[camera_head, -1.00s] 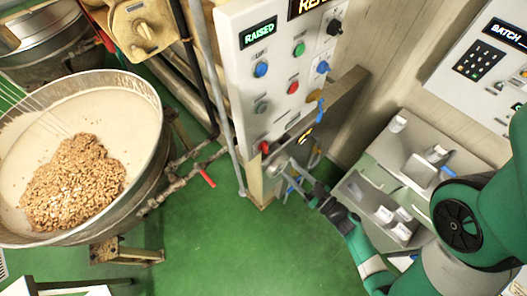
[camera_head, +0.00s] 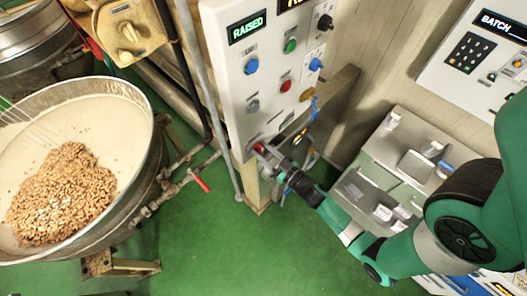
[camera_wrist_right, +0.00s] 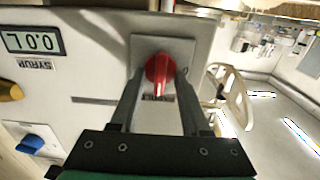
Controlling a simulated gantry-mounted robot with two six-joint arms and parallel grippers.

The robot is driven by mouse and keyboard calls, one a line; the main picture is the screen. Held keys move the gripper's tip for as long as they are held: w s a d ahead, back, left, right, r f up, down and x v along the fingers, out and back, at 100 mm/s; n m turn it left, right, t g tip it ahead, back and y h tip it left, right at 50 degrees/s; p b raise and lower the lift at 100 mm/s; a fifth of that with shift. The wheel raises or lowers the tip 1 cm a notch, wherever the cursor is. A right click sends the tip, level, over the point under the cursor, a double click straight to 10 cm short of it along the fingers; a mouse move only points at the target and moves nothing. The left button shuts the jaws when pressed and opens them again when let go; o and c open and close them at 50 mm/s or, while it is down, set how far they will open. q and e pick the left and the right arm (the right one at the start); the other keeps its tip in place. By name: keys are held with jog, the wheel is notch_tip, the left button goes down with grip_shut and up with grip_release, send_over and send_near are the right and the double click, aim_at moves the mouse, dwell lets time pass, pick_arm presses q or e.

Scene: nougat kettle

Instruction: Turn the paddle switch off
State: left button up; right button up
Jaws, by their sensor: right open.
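A red rotary knob (camera_head: 259,148) sits low on the grey control panel (camera_head: 225,75) in the head view. It also shows in the right wrist view (camera_wrist_right: 159,70), on a pale square plate, with its pointer toward my gripper. The label by it is partly hidden and unreadable. My right gripper (camera_head: 265,152) is at the knob. In the right wrist view the open fingers (camera_wrist_right: 160,95) straddle the knob, one on each side, with gaps visible, so it is not clamped. My left gripper is not in view.
A display reads RAISED (camera_head: 247,27), above several coloured buttons and knobs. A blue switch (camera_wrist_right: 38,142) and an orange knob (camera_wrist_right: 10,91) lie left in the wrist view. A kettle (camera_head: 150,150) of mixture and nuts stands left. A grey vertical pipe (camera_head: 207,75) runs beside the panel.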

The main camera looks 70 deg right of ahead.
grip_shut()
jog(key=shift+n, duration=0.3)
jog(key=n, duration=0.3)
jog(key=shift+a, duration=0.1)
jog(key=n+b, duration=0.1)
jog(key=n, duration=0.4)
jog(key=shift+f, duration=0.15)
jog(key=n+b, duration=0.1)
jog(key=n, duration=0.3)
jog(key=shift+a, duration=0.15)
jog(key=n+b, duration=0.1)
jog(key=n, duration=0.4)
jog(key=shift+f, duration=0.1)
jog(key=shift+n, duration=0.3)
